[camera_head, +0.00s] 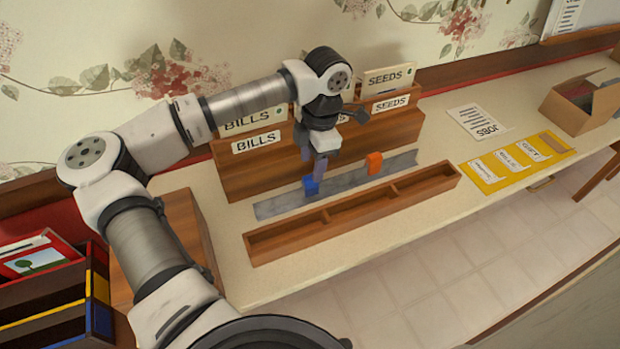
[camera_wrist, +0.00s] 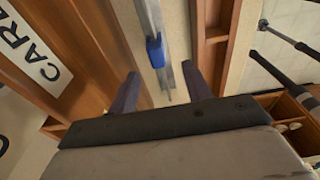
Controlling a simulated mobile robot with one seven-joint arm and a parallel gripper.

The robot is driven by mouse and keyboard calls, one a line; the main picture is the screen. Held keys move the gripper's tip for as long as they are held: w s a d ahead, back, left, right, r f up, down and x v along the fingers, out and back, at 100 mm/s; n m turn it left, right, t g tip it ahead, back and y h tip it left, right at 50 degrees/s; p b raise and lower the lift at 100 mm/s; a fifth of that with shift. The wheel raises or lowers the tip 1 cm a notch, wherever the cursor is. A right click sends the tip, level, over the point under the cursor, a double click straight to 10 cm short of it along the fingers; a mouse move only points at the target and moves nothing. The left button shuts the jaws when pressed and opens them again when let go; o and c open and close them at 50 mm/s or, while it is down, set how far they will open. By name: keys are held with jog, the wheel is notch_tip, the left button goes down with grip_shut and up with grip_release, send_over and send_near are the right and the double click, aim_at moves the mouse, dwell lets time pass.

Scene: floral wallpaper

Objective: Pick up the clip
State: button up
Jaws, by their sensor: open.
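A blue clip (camera_head: 311,186) sits on a long grey metal strip (camera_head: 340,182) that lies on the counter. An orange clip (camera_head: 374,163) sits further right on the same strip. My gripper (camera_head: 316,168) is above the strip by the blue clip, fingers pointing down. In the wrist view my gripper (camera_wrist: 162,84) is open and empty. There the blue clip (camera_wrist: 155,50) lies on the strip (camera_wrist: 149,15), ahead of the gap between the fingertips. The clips appear apart from the fingers. The orange clip is not visible in the wrist view.
A wooden file box (camera_head: 240,177) with labelled cards stands close behind the strip. A low compartmented wooden tray (camera_head: 352,215) lies in front. Yellow folder (camera_head: 510,168), paper sheet (camera_head: 478,122) and open cardboard box (camera_head: 580,105) are at right, with clear counter between.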

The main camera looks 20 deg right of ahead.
aim_at(311, 176)
jog(key=shift+w+a+f+p, duration=0.15)
jog(key=shift+f+p, duration=0.6)
jog(key=shift+f, duration=1.1)
jog(key=shift+w+a+f+p, duration=0.1)
jog(key=shift+f+p, duration=0.6)
jog(key=shift+f, duration=1.1)
jog(key=c, duration=1.1)
jog(key=shift+o, duration=0.2)
jog(key=shift+d+r, duration=0.1)
jog(key=shift+r, duration=0.05)
